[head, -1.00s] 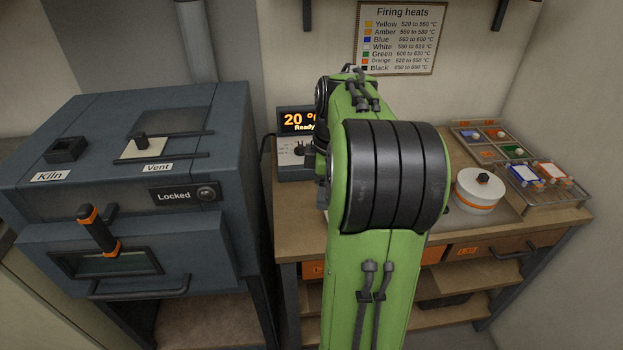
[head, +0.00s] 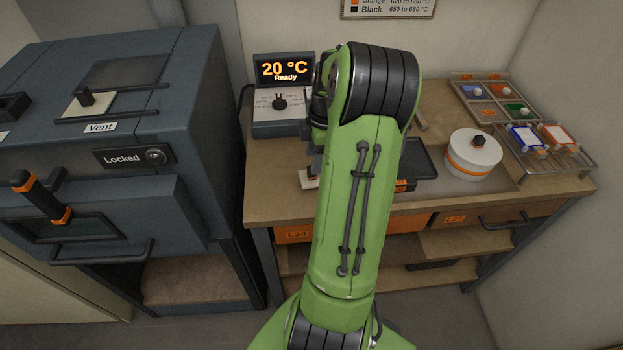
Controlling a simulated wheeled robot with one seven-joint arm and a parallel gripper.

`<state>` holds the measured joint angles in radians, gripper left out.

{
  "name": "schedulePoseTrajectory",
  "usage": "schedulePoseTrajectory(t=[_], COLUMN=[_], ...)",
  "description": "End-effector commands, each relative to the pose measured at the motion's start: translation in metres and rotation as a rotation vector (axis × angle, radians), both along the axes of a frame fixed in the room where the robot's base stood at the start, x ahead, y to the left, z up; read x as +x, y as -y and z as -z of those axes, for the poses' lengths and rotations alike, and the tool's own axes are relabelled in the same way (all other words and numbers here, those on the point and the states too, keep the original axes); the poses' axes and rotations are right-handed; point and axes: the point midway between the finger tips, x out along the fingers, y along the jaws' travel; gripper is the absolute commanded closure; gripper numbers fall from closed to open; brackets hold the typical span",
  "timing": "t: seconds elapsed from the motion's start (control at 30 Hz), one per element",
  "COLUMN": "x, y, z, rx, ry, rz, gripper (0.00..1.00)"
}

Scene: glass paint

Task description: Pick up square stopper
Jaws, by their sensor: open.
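A small pale flat piece (head: 309,180) lies on the workbench, mostly hidden behind my arm. A dark part shows just above it, and I cannot tell whether it is a knob or a fingertip. It may be the square stopper, but its shape is not clear. My gripper (head: 315,160) points down at or just above this piece, largely covered by my green arm. It is open, and I cannot see whether the fingers touch anything. A black square-topped piece (head: 12,107) sits on the kiln top at the left edge of the head view.
The kiln (head: 180,95), marked Locked, stands left. The controller (head: 283,95) reads 20 °C, Ready. A dark tray (head: 424,160), a round white pot (head: 473,155), a paint tray (head: 510,88) and a wire rack (head: 583,175) stand right on the workbench (head: 270,205).

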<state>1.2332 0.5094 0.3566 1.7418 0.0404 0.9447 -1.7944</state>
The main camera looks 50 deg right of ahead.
Motion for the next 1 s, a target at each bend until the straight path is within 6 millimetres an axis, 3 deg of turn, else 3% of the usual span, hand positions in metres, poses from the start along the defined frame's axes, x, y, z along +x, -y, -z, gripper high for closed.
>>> schedulePoseTrajectory(t=[0.2, 0.47, 0.8, 1.0], x=[0.004, 0.004, 0.005, 0.005], y=[-0.009, -0.009, -0.009, -0.009], z=[0.040, 0.044, 0.043, 0.043], rx=[0.003, 0.001, 0.001, 0.001], ry=[-0.002, -0.001, -0.001, -0.001], rz=[0.001, 0.001, 0.001, 0.001], gripper=[0.47, 0.47, 0.99, 1.00])
